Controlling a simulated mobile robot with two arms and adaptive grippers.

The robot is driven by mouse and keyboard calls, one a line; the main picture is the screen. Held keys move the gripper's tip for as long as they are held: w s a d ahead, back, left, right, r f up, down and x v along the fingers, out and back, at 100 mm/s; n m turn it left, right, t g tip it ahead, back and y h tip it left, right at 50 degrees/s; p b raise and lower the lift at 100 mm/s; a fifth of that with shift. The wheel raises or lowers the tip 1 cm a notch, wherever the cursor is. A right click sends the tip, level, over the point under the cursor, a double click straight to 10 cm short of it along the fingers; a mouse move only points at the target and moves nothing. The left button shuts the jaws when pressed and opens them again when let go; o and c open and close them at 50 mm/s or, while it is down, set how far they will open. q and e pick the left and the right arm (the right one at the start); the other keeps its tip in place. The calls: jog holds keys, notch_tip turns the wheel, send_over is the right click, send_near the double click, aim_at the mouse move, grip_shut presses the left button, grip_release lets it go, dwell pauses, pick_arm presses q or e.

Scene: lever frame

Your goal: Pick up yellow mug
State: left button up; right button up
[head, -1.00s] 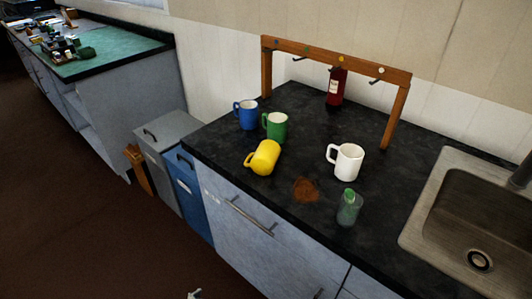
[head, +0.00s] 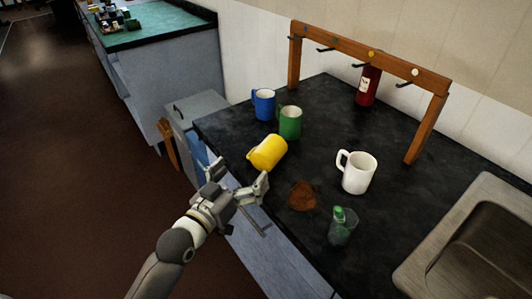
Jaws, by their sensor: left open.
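The yellow mug (head: 269,152) lies on its side near the front edge of the dark countertop (head: 330,110). Its handle is toward the lower left and its opening faces the upper right. My left gripper (head: 240,176) is open and empty, at the counter's front edge just below and left of the mug. I see a gap between the fingers and the mug. My right gripper is not in view.
A green mug (head: 290,122) and a blue mug (head: 263,104) stand behind the yellow one. A white mug (head: 358,173), a brown patch (head: 302,195) and a green-topped glass (head: 342,227) are to the right.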

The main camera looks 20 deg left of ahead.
aim_at(255, 159)
pick_arm(q)
jog(key=shift+x, duration=1.25)
jog(key=shift+w+d+r, duration=0.1)
jog(key=shift+w, duration=0.2)
jog(key=p+x, duration=0.1)
jog(key=x, duration=0.2)
jog(key=shift+w, duration=0.3)
jog(key=shift+w+d, duration=0.2)
jog(key=shift+w, duration=0.25)
jog(key=shift+s, duration=0.1)
